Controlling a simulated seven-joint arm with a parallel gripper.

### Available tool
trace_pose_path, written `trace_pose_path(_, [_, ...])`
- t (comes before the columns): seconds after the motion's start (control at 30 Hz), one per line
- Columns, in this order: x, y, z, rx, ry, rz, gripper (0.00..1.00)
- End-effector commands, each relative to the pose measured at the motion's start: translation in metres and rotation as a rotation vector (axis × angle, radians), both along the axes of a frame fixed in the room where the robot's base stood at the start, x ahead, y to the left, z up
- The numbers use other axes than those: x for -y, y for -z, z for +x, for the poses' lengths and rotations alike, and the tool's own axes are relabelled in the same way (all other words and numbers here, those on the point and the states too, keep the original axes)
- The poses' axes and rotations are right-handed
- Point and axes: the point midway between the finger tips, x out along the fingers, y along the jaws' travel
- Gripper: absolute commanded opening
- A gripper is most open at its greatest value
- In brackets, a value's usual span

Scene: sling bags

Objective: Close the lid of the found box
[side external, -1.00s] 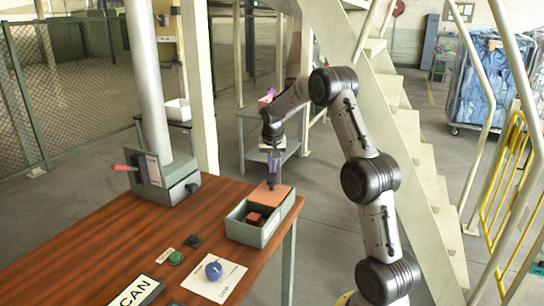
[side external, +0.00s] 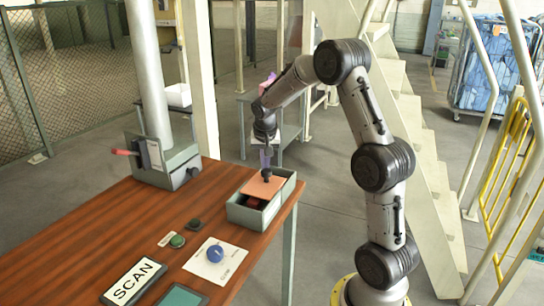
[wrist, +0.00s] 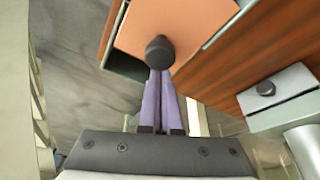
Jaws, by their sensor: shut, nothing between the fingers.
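The grey-green box (side external: 240,214) sits at the table's right end. Its flat orange-brown lid (side external: 262,187) lies over part of the opening, and a gap at the front left shows a dark red item (side external: 252,202) inside, partly hidden. The lid also shows in the wrist view (wrist: 185,22), with a round dark knob (wrist: 160,52) on it. My gripper (side external: 266,170) is shut with nothing between its purple fingers. Its fingertips are right at the knob; in the wrist view the gripper (wrist: 160,80) points at the knob, and I cannot tell whether they touch.
On the wooden table (side external: 100,240) are a white card with a blue knob (side external: 215,253), a green button (side external: 177,240), a black button (side external: 195,224) and a SCAN sign (side external: 134,281). Stairs rise behind my arm.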

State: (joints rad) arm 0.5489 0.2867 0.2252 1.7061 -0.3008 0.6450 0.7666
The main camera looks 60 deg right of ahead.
Motion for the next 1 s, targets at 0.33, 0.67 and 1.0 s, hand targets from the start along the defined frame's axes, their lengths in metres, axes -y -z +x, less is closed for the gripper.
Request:
trace_pose_path(0.33, [-0.057, 0.001, -0.001, -0.002, -0.001, 0.0, 0.0])
trace_pose_path(0.67, [-0.057, 0.001, -0.001, -0.003, 0.002, 0.003, 0.0])
trace_pose_path(1.0, [-0.024, -0.003, 0.016, 0.001, 0.006, 0.0, 0.0])
